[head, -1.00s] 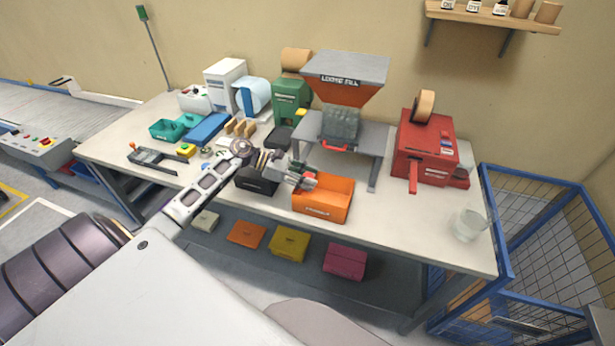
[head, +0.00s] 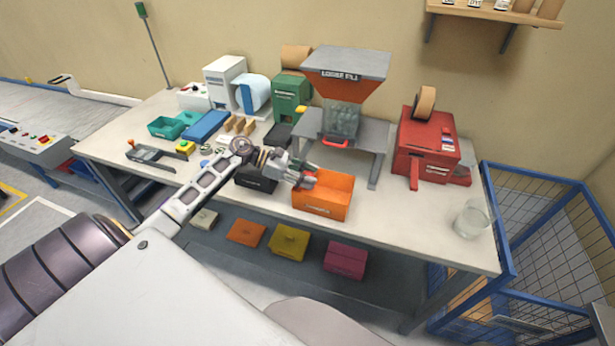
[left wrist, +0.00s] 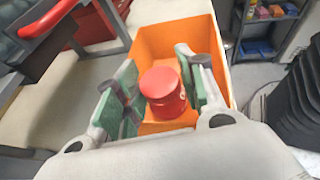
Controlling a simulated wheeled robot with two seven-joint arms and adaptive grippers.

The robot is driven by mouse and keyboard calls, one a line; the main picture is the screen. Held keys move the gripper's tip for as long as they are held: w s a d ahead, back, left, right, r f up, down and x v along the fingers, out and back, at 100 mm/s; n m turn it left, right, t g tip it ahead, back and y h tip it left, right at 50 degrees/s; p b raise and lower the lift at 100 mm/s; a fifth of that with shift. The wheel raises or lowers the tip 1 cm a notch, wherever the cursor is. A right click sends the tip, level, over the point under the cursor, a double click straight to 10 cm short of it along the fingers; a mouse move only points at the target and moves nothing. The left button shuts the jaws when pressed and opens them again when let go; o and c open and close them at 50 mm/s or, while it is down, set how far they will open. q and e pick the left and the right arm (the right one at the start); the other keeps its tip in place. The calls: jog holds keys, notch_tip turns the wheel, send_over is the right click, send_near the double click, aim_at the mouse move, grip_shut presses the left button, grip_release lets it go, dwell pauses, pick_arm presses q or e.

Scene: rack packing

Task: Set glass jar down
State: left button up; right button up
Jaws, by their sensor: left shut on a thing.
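A jar with a round red lid (left wrist: 161,82) sits between the green-padded fingers of my left gripper (left wrist: 158,90) in the left wrist view. My left gripper is shut on it. In the head view the left gripper (head: 304,176) is at the left end of the orange bin (head: 322,206), and the jar is mostly hidden there. In the wrist view the orange bin (left wrist: 220,45) lies around and beneath the jar; I cannot tell whether the jar touches its floor. A clear glass vessel (head: 472,219) stands upright at the table's right end. My right gripper is out of view.
A black bin (head: 256,178) stands left of the orange bin. The loose-fill hopper (head: 345,75) is behind it, and a red machine (head: 426,150) stands to the right. Bare tabletop (head: 405,220) lies between the orange bin and the glass vessel.

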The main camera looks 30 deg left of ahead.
pick_arm(q)
jog(key=shift+s+f, duration=0.15)
jog(key=shift+f, duration=0.25)
jog(key=o, duration=1.1)
jog(key=shift+s+d, duration=0.1)
jog(key=shift+c, duration=0.2)
